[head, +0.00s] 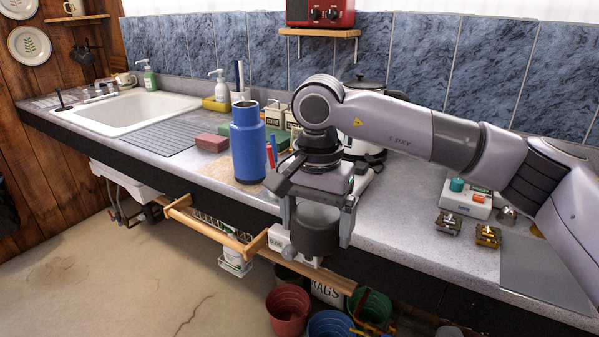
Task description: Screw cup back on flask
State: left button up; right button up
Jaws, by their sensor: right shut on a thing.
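The blue flask (248,145) stands upright on the counter, left of my right arm. Its top is uncovered and shows a pale rim. My right gripper (317,222) points down, shut on a dark grey cup (316,236). It holds the cup to the right of the flask and apart from it, around the counter's front edge. The cup's upper part is partly hidden by the gripper. My left gripper is out of view.
A white sink (140,108) is at the left. Red and green blocks (212,142) lie beside the flask. A lidded pot (364,150) is behind my arm. Brass and dark metal pieces (487,236) sit at the right. Buckets (288,308) stand on the floor below.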

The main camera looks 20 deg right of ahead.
jog(key=s+d+f+n+b, duration=0.1)
jog(key=s+f+n, duration=0.1)
jog(key=f+n, duration=0.2)
jog(key=s+d+f+n+b, duration=0.1)
jog(key=s+d+f+n, duration=0.1)
jog(key=f+n, duration=0.3)
notch_tip(320, 180, down, 4)
jog(key=shift+s+f, duration=0.25)
jog(key=shift+s, duration=0.35)
